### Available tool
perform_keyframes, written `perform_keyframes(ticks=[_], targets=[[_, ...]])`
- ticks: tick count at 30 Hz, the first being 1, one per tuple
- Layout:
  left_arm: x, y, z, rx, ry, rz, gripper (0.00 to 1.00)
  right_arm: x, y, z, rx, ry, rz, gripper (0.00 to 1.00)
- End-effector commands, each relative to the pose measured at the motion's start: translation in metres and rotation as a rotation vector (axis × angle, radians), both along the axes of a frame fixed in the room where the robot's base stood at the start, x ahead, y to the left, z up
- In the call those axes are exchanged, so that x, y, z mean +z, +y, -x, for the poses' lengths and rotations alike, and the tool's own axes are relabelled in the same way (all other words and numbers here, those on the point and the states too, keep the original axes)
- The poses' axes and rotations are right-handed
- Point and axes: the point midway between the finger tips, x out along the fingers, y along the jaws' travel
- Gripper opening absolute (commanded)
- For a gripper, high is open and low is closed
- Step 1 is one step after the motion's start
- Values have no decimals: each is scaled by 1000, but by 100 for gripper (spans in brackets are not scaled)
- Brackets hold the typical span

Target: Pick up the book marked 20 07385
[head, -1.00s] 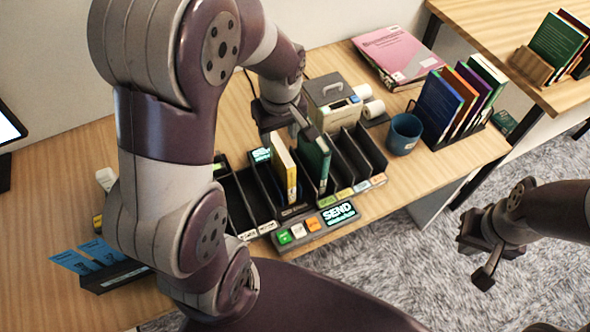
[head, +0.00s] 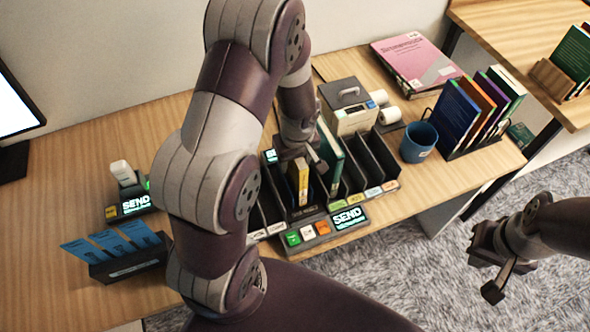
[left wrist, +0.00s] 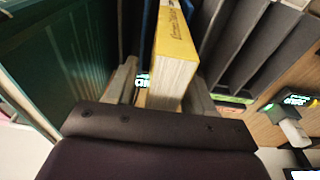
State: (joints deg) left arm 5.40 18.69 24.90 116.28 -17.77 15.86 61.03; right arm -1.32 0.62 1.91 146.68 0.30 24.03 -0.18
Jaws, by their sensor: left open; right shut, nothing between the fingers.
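A yellow book (head: 299,184) stands upright in a slot of the black sorter (head: 312,212). A dark green book (head: 331,160) stands in the sorter just to its right. My left gripper (head: 302,158) is open at the top of the yellow book. In the left wrist view, the yellow book (left wrist: 174,58) lies between its two fingers, with the green book (left wrist: 48,55) at the left. I cannot read the number 20 07385 on any book. My right gripper (head: 487,268) is shut and empty, out over the carpet at the right.
A control panel reading SEND (head: 328,229) is in front of the sorter. Behind are a label printer (head: 347,110) and a pink book (head: 413,62). A blue mug (head: 417,142) and a rack of several books (head: 472,112) stand at the right.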

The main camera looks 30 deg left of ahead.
Motion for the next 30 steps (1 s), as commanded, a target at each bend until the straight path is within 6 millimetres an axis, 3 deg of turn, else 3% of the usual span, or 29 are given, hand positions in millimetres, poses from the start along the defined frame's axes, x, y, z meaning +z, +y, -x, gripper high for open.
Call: perform_keyframes(ticks=[22,27,30], targets=[[-5,0,0,0,0,0,53,-7,0,0,0,0,0,0],[-5,0,0,0,0,0,0,-7,0,0,0,0,0,0],[-4,0,0,0,0,0,0,-6,0,0,0,0,0,0]])
